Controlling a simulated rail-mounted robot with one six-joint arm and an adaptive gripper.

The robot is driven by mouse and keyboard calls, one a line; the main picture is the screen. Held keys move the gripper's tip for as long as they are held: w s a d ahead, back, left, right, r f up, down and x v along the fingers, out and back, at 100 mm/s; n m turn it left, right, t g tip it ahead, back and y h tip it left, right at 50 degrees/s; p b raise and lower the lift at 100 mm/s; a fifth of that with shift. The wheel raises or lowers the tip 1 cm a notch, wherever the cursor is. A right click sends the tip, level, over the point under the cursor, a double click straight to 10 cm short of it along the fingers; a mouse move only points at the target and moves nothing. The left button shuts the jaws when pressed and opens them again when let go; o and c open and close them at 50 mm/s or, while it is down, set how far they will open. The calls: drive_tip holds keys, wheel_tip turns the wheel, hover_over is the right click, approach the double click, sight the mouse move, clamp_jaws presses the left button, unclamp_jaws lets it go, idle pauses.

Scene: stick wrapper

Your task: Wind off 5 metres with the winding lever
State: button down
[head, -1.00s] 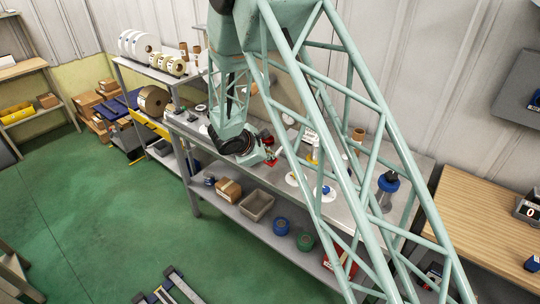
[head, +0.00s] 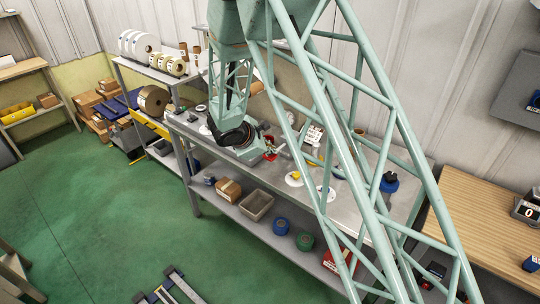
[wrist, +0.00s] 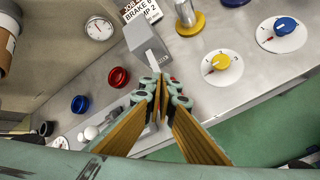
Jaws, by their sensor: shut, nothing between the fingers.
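In the wrist view a grey block (wrist: 148,38) stands on the bench with a pale bar sticking out towards my fingers; I cannot tell for sure whether this is the winding lever. My gripper (wrist: 161,84) is shut and empty, its fingertips close to the end of that bar. Whether they touch it I cannot tell. A yellow dial knob (wrist: 221,62) and a blue dial knob (wrist: 286,25) on white discs lie to the right. In the head view my gripper (head: 277,150) is over the bench, partly hidden by my arm.
Left of my fingers are a red cup-like knob (wrist: 118,77), a blue one (wrist: 80,104) and white balls (wrist: 90,132). A round gauge (wrist: 99,28) and a printed label (wrist: 143,10) are behind. A display reading 0 (head: 529,211) stands on the wooden table (head: 480,215) at right.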

drive_tip(key=shift+r, duration=0.4)
drive_tip(key=shift+r, duration=0.2)
drive_tip(key=shift+r+p, duration=0.95)
drive_tip(key=shift+r, duration=1.4)
